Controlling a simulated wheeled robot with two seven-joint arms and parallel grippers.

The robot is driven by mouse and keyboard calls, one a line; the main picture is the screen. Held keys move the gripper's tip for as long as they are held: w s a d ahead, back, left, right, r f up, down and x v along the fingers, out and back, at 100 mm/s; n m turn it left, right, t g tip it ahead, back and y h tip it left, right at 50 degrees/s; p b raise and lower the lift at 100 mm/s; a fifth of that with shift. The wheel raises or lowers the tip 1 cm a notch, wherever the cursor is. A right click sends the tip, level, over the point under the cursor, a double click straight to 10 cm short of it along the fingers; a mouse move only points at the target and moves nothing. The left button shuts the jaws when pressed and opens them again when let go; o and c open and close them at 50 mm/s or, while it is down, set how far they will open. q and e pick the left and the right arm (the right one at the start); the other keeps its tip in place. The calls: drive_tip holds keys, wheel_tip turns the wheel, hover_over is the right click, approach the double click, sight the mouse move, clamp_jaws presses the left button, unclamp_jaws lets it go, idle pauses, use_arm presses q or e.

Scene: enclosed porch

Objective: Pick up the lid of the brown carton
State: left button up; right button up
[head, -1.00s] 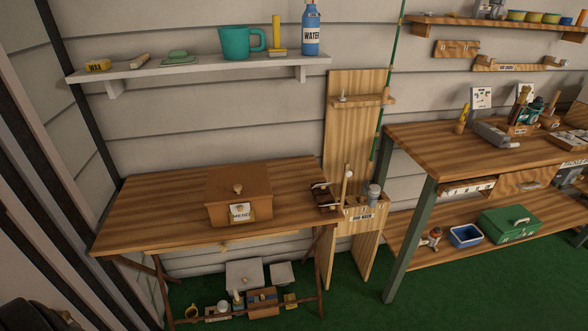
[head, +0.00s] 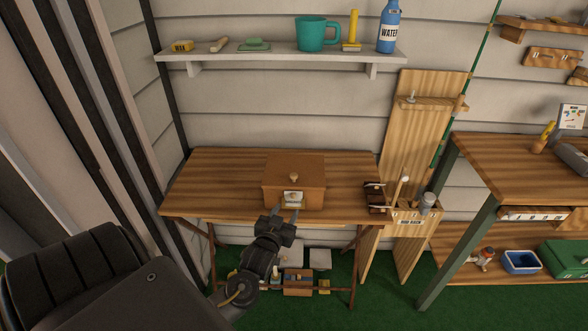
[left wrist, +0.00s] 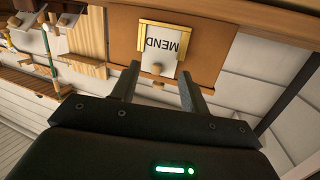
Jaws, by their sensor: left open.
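The brown carton (head: 280,197) stands on a wooden folding table, with its lid (head: 308,164) on top and a small pale knob (head: 293,177) on the lid. A framed card sits on its front. My left gripper (head: 286,211) is open and empty, in front of the carton and pointing toward it. In the left wrist view, the carton (left wrist: 123,35) appears upside down with its "MEND" card (left wrist: 172,55). A round knob (left wrist: 157,69) shows between the open fingers (left wrist: 158,74), apparently not gripped. My right gripper is not in view.
The folding table (head: 222,183) is bare left of the carton. A small dark rack (head: 376,196) stands to its right, beside a wooden panel (head: 405,130). A wall shelf (head: 280,53) with a teal mug and a water bottle hangs above.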

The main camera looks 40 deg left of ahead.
use_arm(q)
drive_tip(key=n+t, duration=0.1)
approach(294, 175)
drive_tip(key=shift+y, duration=0.4)
drive_tip(key=p+x, duration=0.2)
drive_tip(key=x, duration=0.7)
drive_tip(key=shift+w+f+p, duration=0.1)
drive_tip(key=shift+w+p, duration=0.05)
drive_tip(key=shift+p, duration=0.2)
drive_tip(key=shift+w+a+f, duration=0.1)
drive_tip(key=shift+w+a, duration=0.05)
drive_tip(key=shift+w, duration=0.35)
drive_tip(key=shift+c, duration=0.6)
clamp_jaws()
